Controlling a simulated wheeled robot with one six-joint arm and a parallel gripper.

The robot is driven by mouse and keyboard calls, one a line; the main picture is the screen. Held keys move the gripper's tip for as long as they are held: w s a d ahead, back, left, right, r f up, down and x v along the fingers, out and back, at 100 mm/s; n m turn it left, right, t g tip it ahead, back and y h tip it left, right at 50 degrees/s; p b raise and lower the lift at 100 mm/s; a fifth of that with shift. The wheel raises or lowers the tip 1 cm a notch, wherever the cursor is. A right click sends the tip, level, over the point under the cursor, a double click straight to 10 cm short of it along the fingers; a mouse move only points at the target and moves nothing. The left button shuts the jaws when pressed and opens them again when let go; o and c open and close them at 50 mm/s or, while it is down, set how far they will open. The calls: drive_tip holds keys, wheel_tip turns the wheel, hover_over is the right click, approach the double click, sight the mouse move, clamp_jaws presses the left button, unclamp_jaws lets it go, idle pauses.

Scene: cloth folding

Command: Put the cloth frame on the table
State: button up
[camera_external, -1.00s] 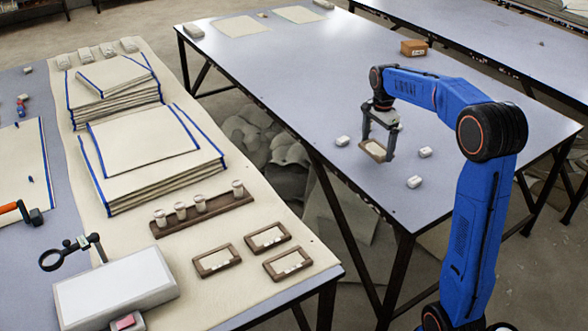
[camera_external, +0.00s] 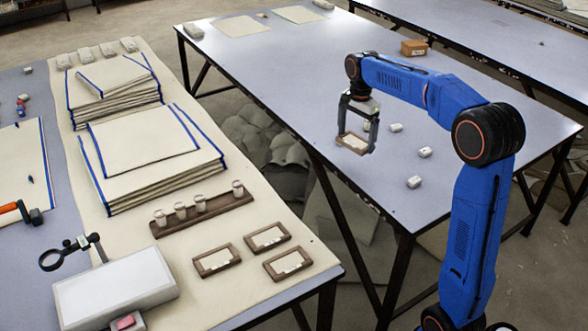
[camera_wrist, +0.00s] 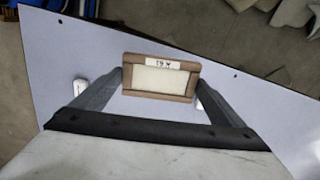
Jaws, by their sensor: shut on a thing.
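My gripper (camera_external: 356,140) is above the left edge of the middle table (camera_external: 290,75), with its two fingers pointing down. It is shut on a small brown-rimmed cloth frame (camera_external: 352,144) with a pale centre. In the wrist view the frame (camera_wrist: 160,78) sits between the two fingertips, its white label at the top edge. The frame appears held above the tabletop; the exact gap cannot be told. Three similar cloth frames (camera_external: 217,260) lie on the cloth-covered table at the left.
Several small white blocks (camera_external: 424,152) lie on the middle table right of my gripper. A brown box (camera_external: 413,47) stands farther back. The left table holds cloth stacks (camera_external: 150,160), a rack of jars (camera_external: 201,214) and a white scale-like device (camera_external: 115,288). The middle table's far part is mostly clear.

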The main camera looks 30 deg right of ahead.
drive_tip(key=a+n, duration=0.4)
drive_tip(key=a, duration=1.4)
drive_tip(key=n, duration=1.2)
hover_over(235, 290)
drive_tip(key=shift+f, duration=4.95)
drive_tip(key=shift+f, duration=0.1)
drive_tip(key=o, duration=0.7)
drive_tip(key=shift+o, duration=0.2)
